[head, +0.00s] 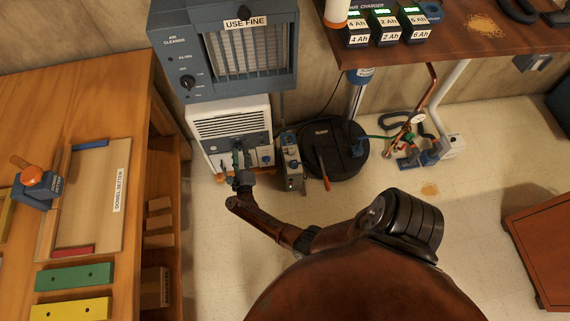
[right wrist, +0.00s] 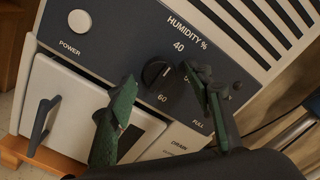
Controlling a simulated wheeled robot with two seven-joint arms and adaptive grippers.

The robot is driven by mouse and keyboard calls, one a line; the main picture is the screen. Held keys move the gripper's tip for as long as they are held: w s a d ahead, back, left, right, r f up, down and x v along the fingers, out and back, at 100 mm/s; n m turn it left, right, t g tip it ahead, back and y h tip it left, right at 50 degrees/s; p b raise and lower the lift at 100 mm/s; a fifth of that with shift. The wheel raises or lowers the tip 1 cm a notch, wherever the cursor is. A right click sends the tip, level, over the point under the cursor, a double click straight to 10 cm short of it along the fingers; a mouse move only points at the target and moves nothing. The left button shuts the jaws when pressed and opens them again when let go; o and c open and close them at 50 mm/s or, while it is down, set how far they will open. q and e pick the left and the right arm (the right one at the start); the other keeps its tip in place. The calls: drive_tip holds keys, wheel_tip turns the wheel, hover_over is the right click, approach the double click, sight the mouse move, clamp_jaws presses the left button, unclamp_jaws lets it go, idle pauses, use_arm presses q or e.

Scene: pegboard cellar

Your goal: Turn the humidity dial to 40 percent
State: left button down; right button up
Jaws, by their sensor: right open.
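The humidity dial (right wrist: 156,73) is a dark round knob on the dark panel of a white dehumidifier (head: 228,122). My left gripper is out of view.
A blue-grey air cleaner (head: 225,45) stands above the dehumidifier. A small metal canister (head: 292,165) and a black round bin (head: 333,150) stand close on its right. A wooden bench (head: 125,85) is at left. A drain bin door with a handle (right wrist: 80,105) is below the panel.

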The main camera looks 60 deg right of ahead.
drive_tip(key=s+a+m+t+y+p, duration=0.2)
drive_tip(key=s+a+m+y+p, duration=0.1)
drive_tip(key=s+a+p, duration=0.3)
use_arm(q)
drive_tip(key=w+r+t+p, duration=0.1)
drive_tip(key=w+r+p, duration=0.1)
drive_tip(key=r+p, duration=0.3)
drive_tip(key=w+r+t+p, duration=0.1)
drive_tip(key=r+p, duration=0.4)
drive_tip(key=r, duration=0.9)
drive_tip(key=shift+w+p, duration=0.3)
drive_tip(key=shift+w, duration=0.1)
use_arm(e)
drive_tip(key=s+a+f+n+g+y, duration=0.1)
drive_tip(key=s+a+f+n+y, duration=0.1)
drive_tip(key=s+n, duration=0.6)
drive_tip(key=s+a+f+n+g+y, duration=0.1)
drive_tip(key=s+a+f+n+y, duration=0.2)
drive_tip(key=s+f+n, duration=0.3)
drive_tip(key=s+a+f+n+g+y, duration=0.1)
drive_tip(key=s+f+n+y, duration=0.3)
drive_tip(key=s+n, duration=0.7)
drive_tip(key=shift+s+a+f+n+g+y, duration=0.2)
drive_tip(key=shift+a+n+g+y, duration=0.25)
drive_tip(key=shift+a, duration=0.2)
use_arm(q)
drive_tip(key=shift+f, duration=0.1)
